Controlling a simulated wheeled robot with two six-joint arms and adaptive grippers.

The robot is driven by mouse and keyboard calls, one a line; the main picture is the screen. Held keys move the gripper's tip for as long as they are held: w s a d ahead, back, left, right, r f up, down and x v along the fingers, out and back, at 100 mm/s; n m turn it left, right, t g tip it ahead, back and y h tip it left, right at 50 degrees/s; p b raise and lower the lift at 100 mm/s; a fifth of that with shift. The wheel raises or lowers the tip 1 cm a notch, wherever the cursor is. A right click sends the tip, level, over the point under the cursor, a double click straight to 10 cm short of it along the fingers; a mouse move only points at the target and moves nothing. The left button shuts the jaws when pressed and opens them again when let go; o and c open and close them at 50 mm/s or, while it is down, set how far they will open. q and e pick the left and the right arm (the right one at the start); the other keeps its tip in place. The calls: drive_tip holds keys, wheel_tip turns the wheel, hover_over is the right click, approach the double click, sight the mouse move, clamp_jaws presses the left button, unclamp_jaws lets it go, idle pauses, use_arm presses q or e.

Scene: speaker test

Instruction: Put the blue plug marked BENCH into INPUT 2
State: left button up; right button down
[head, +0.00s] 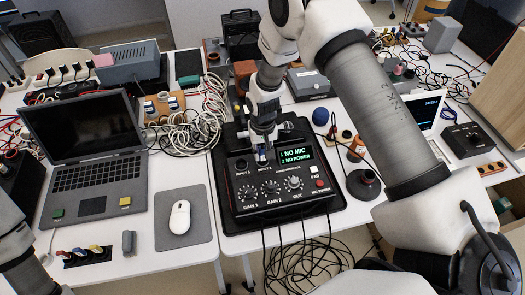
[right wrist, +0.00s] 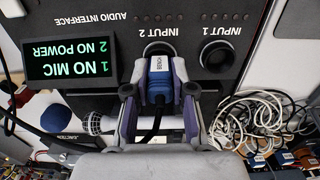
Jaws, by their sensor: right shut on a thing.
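My right gripper (right wrist: 160,88) is shut on the blue plug (right wrist: 158,82), whose white label reads BENCH. A dark cable trails from the plug between the fingers. The plug's front end is at the round INPUT 2 socket (right wrist: 160,47) on the black audio interface (head: 235,195). The fingers and plug partly cover that socket; I cannot tell how deep the plug sits. The INPUT 1 socket (right wrist: 215,54) beside it is empty. In the head view the right gripper (head: 262,152) points down at the interface's upper panel. My left gripper is out of view.
The interface screen (right wrist: 68,60) reads "1 NO MIC, 2 NO POWER". A microphone with a silver grille (right wrist: 98,123) lies close behind the gripper. Coiled white cables (head: 197,125), a laptop (head: 85,150) and a mouse (head: 180,217) are to the left. A blue foam ball (head: 320,117) stands right.

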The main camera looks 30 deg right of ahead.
drive_tip(key=c, duration=0.9)
unclamp_jaws()
wheel_tip(320, 180, up, 12)
